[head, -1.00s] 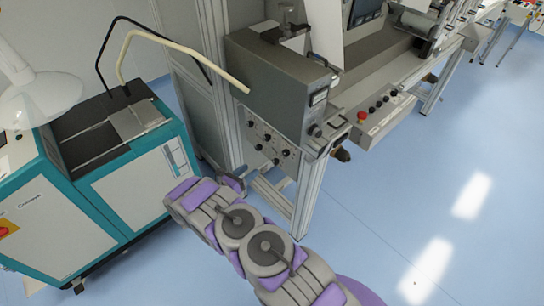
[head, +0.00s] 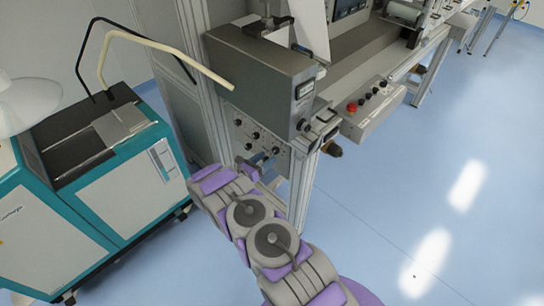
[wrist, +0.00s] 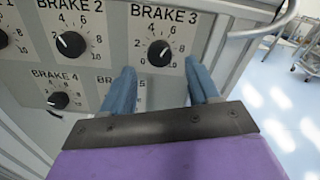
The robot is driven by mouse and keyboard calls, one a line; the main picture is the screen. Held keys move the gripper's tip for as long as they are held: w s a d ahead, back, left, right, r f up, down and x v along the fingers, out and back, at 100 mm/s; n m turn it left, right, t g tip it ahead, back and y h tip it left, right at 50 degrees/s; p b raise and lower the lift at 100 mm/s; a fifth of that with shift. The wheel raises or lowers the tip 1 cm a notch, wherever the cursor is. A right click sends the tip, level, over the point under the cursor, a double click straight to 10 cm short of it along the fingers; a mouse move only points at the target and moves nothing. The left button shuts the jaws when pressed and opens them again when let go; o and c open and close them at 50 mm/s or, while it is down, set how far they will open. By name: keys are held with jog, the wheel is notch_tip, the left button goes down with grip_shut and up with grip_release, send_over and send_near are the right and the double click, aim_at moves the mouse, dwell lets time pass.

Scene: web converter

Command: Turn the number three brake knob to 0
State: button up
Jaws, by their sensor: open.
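The brake 3 knob (wrist: 160,53) is a round black knob on a white label with a number scale, at upper middle in the wrist view. I cannot tell exactly which number its white mark points to. My gripper (wrist: 160,68) is open, with one blue finger below left and the other below right of the knob. The fingers look short of the knob, and nothing is between them. In the head view my gripper (head: 262,162) is in front of the knob panel (head: 241,118) and hides part of it.
The brake 2 knob (wrist: 71,45) is to the left and the brake 4 knob (wrist: 58,100) is lower left. The brake 5 label is partly hidden by my left finger. A curved metal handle or tube (wrist: 262,28) is on the right. A teal machine (head: 95,190) stands left of my arm.

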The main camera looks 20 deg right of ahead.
aim_at(274, 152)
jog(key=shift+b+x, duration=0.45)
jog(key=shift+x, duration=1.15)
jog(key=shift+w+d, duration=0.15)
jog(key=shift+d, duration=0.25)
jog(key=shift+a, duration=0.15)
jog(key=c, duration=1)
